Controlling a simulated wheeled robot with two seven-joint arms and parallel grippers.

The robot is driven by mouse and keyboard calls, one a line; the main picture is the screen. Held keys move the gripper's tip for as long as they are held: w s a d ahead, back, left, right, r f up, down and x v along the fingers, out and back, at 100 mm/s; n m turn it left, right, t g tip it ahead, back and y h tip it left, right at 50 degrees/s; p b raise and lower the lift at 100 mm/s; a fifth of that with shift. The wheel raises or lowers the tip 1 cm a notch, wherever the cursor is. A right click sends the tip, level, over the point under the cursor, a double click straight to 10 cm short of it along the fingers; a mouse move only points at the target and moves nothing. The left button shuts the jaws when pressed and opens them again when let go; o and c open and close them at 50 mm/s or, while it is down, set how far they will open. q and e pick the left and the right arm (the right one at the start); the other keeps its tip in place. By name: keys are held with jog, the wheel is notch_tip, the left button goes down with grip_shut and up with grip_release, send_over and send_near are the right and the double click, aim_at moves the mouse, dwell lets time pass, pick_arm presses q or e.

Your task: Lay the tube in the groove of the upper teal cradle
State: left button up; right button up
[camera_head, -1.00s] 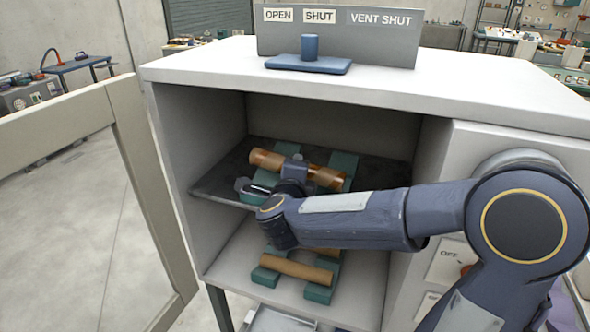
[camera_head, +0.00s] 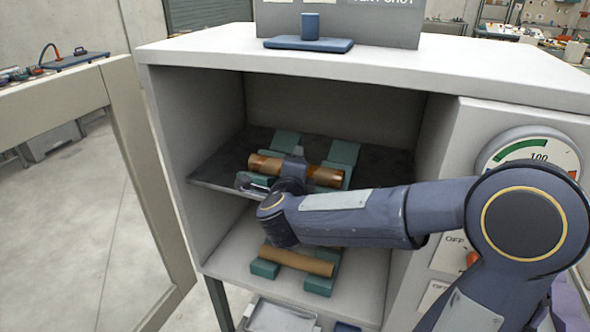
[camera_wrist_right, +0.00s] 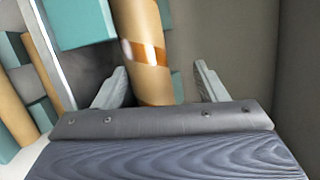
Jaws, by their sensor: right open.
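The tube (camera_head: 325,176), brown with glossy orange-brown bands, lies across the upper teal cradle (camera_head: 344,153) on the dark upper shelf. It looks nearly level; my gripper hides its middle, and the groove contact cannot be made out. My right gripper (camera_head: 291,165) reaches into the cabinet at the tube's middle. In the right wrist view its open fingers (camera_wrist_right: 160,69) stand either side of the tube (camera_wrist_right: 145,50), with gaps on both sides. My left gripper is not in view.
A second tan tube (camera_head: 298,262) lies on a lower teal cradle (camera_head: 318,286) on the lower shelf. The dark shelf's front edge (camera_head: 215,188) is close under my wrist. The cabinet door (camera_head: 150,190) stands open at left. A dial and switches are at right.

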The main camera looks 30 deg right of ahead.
jog(key=v, duration=0.8)
jog(key=shift+b, duration=0.35)
jog(key=shift+w+r, duration=0.1)
notch_tip(320, 180, up, 7)
jog(key=p, duration=0.5)
jog(key=shift+p, duration=0.4)
